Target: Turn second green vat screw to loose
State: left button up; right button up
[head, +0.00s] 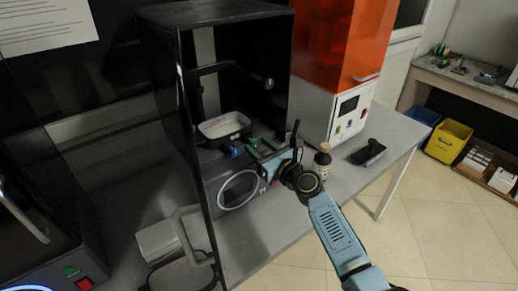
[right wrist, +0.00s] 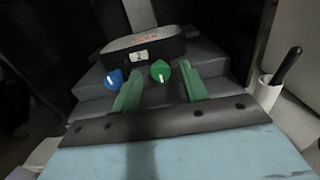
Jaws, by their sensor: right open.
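The vat (head: 224,126) is a dark tray with a pale inside in the open black printer. In the right wrist view the vat (right wrist: 145,45) bears a white tag with a dark mark. A blue screw knob (right wrist: 114,80) is in front of it at left, and a green screw knob (right wrist: 159,72) stands to its right; each has a white pointer line. My right gripper (right wrist: 161,82) is open, its green fingers to either side of the green knob; contact cannot be told. The head view shows the right gripper (head: 266,153) at the printer's front. My left gripper is out of view.
The printer's open door frame (head: 197,160) stands at left of the vat. An orange-topped machine (head: 340,60) stands to the right.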

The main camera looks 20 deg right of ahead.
jog(key=shift+w+a, duration=0.15)
jog(key=shift+w, duration=0.2)
jog(key=shift+c, duration=0.4)
jog(key=c, duration=0.9)
jog(key=shift+o, duration=0.2)
